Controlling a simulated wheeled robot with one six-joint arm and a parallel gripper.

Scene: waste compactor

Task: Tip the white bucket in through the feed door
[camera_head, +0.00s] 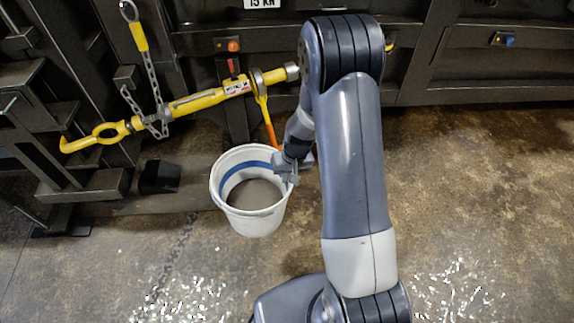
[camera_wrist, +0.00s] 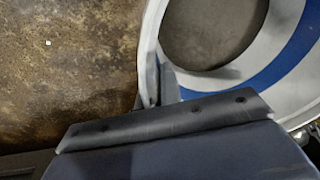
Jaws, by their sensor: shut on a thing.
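The white bucket (camera_head: 254,222) is in the middle of the head view, upright, with a blue band inside and grey contents. My gripper (camera_head: 291,172) is at its right rim and shut on the bucket's rim wall. The wrist view shows the bucket (camera_wrist: 285,20) from above, with its blue band and grey contents, and my gripper (camera_wrist: 158,90) across its rim. Whether the bucket touches the floor I cannot tell.
A yellow ratchet binder (camera_head: 205,99) with a chain (camera_head: 150,85) hangs on the machine's front, behind the bucket. Dark metal steps (camera_head: 85,187) stand at the left. The brown concrete floor (camera_head: 465,180) is clear at the right and in front.

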